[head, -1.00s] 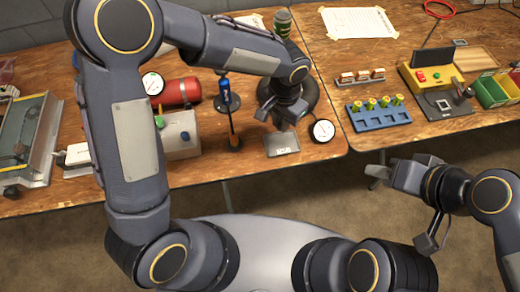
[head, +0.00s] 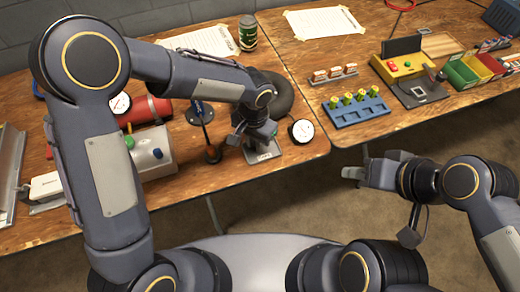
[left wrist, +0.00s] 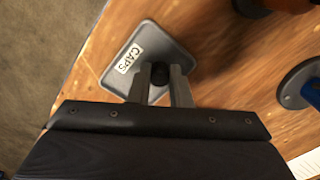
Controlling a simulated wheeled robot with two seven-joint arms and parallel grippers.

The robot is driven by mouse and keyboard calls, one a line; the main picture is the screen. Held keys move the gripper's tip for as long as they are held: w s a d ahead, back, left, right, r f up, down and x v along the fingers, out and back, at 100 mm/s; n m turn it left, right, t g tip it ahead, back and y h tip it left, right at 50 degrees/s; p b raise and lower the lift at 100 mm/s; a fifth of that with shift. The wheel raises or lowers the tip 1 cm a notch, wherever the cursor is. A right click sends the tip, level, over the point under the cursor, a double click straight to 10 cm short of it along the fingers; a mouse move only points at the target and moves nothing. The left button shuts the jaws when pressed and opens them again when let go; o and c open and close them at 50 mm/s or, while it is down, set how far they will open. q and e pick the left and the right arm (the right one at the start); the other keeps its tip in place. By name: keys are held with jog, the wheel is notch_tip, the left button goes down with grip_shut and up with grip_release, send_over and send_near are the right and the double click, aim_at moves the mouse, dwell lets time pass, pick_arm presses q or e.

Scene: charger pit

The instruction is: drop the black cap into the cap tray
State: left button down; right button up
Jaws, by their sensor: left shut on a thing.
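The cap tray (left wrist: 127,62) is a small grey square dish with a white CAPS label, lying flat near the table's front edge. It also shows in the head view (head: 266,156), partly hidden by my left gripper (head: 260,142). In the left wrist view my left gripper (left wrist: 160,78) is shut on the black cap (left wrist: 160,72), a small dark round piece between its two fingers. The cap is over the tray's near part in that view; its exact height above the tray is unclear. My right gripper (head: 370,166) hangs off the table's front, and its finger gap is unclear.
A tool on a blue-topped stand (head: 200,110) is to the left. A blue rack (head: 355,112) with several yellow-green pieces is on the right table.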

pick_arm(q)
jog(key=c, duration=1.3)
grip_release()
jog(key=shift+o, duration=0.2)
jog(key=shift+w+r, duration=0.1)
jog(key=shift+s+d+r+p, duration=0.1)
jog(key=shift+r+p, duration=0.05)
jog(key=shift+r, duration=1.8)
jog(key=shift+s+r+p, duration=0.1)
jog(key=shift+r+p, duration=0.05)
jog(key=shift+r, duration=1.75)
jog(key=s+a+r+n+t+h+p, duration=0.1)
jog(key=s+a+r+n, duration=0.1)
jog(key=s+a+r, duration=0.3)
jog(key=s+a+r+n+t+h+p, duration=0.1)
jog(key=s+a+r+n+p, duration=0.15)
jog(key=a, duration=0.45)
jog(key=s+a+r+n+t+h, duration=0.1)
jog(key=s+a+r, duration=0.1)
jog(key=a+r, duration=0.35)
jog(key=s+a+n+t+p, duration=0.2)
jog(key=s+a+n, duration=0.1)
jog(key=s, duration=0.5)
jog(key=shift+t+h, duration=0.3)
jog(key=shift+h, duration=0.1)
